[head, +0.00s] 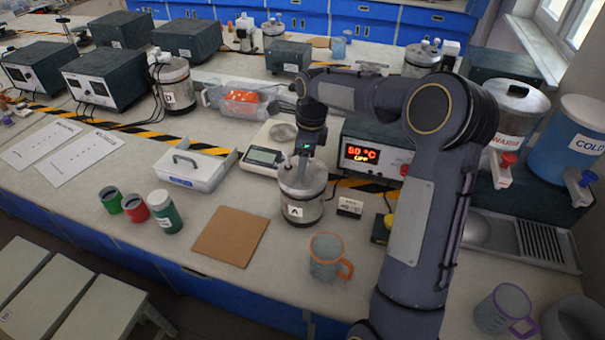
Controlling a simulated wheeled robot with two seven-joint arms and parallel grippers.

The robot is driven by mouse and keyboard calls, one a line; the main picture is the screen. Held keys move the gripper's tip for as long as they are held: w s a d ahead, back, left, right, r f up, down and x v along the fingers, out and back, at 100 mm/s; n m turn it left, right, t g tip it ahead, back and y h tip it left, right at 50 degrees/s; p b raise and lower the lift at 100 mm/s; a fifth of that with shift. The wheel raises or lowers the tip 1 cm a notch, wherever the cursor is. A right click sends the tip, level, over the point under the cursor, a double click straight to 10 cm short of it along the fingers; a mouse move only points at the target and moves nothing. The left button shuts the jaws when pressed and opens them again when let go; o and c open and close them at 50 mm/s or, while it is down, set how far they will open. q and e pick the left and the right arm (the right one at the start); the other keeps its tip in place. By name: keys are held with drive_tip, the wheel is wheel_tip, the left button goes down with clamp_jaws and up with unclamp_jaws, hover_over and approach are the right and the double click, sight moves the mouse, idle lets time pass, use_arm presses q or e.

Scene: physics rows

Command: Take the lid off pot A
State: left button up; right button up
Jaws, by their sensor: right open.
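Pot A (290,210) is a metal pot with a white label "A", standing upright at the middle of the bench. Its lid (290,178) sits on top of the pot. My right gripper (304,165) points down directly over the lid, its fingers at the lid's centre. It is open. The fingers hide the middle of the lid, so I cannot tell whether they touch a knob. My left gripper is not in view.
A brown square board (231,236) lies left of the pot, and a grey mug with an orange rim (325,256) stands in front. A scale (262,157) and a heater unit showing 50 °C (376,155) stand behind. A white handled box (190,168) is further left.

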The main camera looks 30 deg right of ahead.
drive_tip(key=shift+c, duration=0.2)
clamp_jaws()
drive_tip(key=shift+r, duration=0.1)
drive_tip(key=shift+r, duration=0.1)
